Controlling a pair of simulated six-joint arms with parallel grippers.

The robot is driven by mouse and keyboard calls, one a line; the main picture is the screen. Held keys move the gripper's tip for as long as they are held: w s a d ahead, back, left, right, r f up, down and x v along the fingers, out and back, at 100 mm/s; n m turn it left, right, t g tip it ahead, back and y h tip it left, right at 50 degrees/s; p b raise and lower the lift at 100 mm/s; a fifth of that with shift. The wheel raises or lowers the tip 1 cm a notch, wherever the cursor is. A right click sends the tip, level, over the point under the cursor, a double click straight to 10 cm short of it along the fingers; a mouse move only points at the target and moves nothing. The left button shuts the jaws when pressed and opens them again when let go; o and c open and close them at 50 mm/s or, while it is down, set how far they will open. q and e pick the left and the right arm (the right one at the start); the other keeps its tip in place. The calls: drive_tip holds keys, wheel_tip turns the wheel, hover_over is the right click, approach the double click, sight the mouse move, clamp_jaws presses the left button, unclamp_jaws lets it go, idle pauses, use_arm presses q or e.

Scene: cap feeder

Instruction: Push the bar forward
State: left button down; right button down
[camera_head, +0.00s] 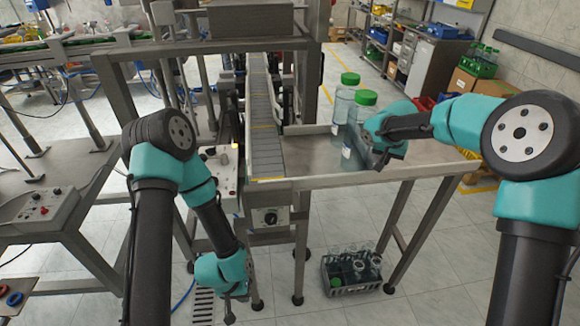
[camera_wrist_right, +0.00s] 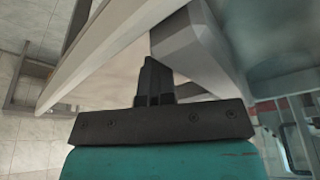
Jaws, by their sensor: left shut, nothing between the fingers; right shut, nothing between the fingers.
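A grey bar-like block (camera_wrist_right: 190,45) fills the upper middle of the right wrist view. My right gripper (camera_wrist_right: 153,75) is shut and empty, with its fingertips close beside this block; I cannot tell whether they touch it. In the head view my right gripper (camera_head: 378,163) is over the right part of the metal table, just right of the bottles, and the bar is mostly hidden there. My left gripper (camera_head: 229,316) hangs low at the bottom, in front of the conveyor, shut and away from the table.
Two clear bottles with green caps (camera_head: 343,105) (camera_head: 358,122) stand on the metal table (camera_head: 420,178). A conveyor (camera_head: 264,130) runs along the table's left side. A crate of bottles (camera_head: 351,270) sits on the floor below. The table's right end is clear.

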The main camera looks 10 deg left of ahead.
drive_tip(key=shift+s+a, duration=1.45)
drive_tip(key=shift+a, duration=2.85)
drive_tip(key=shift+s+a, duration=1.5)
drive_tip(key=shift+a, duration=2.8)
drive_tip(key=shift+s+a, duration=1.45)
drive_tip(key=shift+a, duration=2.85)
wheel_tip(320, 180, up, 10)
drive_tip(key=d, duration=0.2)
drive_tip(key=shift+w, duration=0.4)
